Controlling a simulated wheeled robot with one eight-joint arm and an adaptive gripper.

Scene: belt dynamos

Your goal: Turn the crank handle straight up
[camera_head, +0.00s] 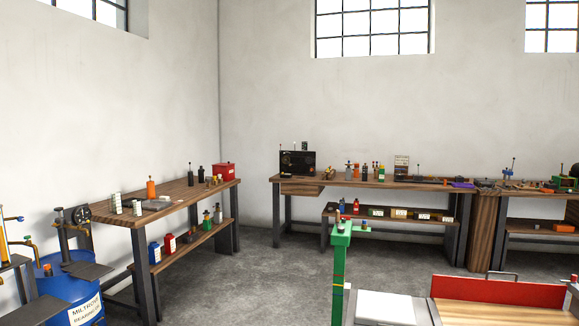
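My gripper is not in view. I cannot make out for certain which part is the crank handle. At the left, a dark spoked wheel (82,214) sits on a dark stand (64,244) beside a workbench. Left of it, small rods with blue ends (19,219) stick out at the picture's edge; they are too small and cut off to read. A green post (341,255) stands at lower middle, with a short side piece (363,229) near its top; its angle is hard to tell.
A blue barrel (62,295) stands at lower left. Wooden workbenches with tools and bottles line the left (175,203) and back walls (370,182). A red-backed cart or bench (498,290) fills the lower right. Grey floor (255,275) is clear in the middle.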

